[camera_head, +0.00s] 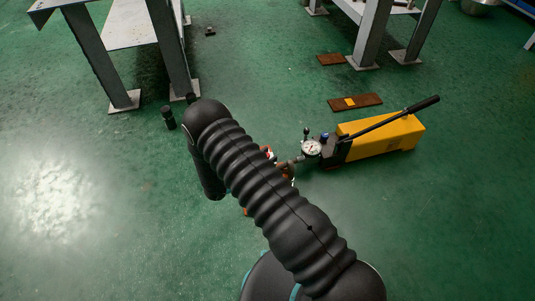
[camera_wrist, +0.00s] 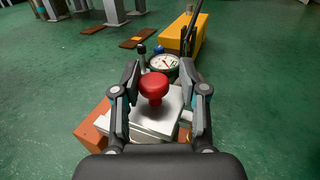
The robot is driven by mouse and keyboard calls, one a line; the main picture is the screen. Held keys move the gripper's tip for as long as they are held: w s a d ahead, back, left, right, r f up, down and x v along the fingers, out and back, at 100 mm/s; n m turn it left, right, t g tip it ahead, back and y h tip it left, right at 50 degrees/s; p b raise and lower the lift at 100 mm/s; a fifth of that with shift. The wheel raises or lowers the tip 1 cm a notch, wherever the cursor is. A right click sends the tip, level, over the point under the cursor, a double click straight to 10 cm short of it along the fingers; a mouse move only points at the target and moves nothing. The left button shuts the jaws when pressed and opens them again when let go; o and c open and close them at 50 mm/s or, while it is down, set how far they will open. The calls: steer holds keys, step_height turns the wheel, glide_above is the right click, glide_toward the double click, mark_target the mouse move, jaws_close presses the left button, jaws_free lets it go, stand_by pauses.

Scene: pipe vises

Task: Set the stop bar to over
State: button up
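In the wrist view my gripper (camera_wrist: 160,68) is open, with one finger on each side of a red mushroom-shaped knob (camera_wrist: 154,86). No finger clearly touches the knob. The knob stands on a pale grey metal plate or block (camera_wrist: 150,112), with an orange-brown part (camera_wrist: 92,135) beside and below it. I cannot tell which part is the stop bar. In the head view my arm hides the gripper and most of this device; only small red and orange bits show at the arm's edge.
A round pressure gauge (camera_head: 311,148) and a yellow hand pump (camera_head: 385,138) with a long black lever (camera_head: 400,117) stand just beyond the device. Rusty plates (camera_head: 355,102) lie on the green floor. Grey steel table legs (camera_head: 97,60) stand farther back.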

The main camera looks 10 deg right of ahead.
steer(key=shift+o, duration=0.4)
steer(key=shift+a, duration=0.1)
steer(key=shift+a, duration=0.15)
steer(key=v, duration=1.1)
steer(key=shift+s+a, duration=0.2)
steer(key=shift+a, duration=0.1)
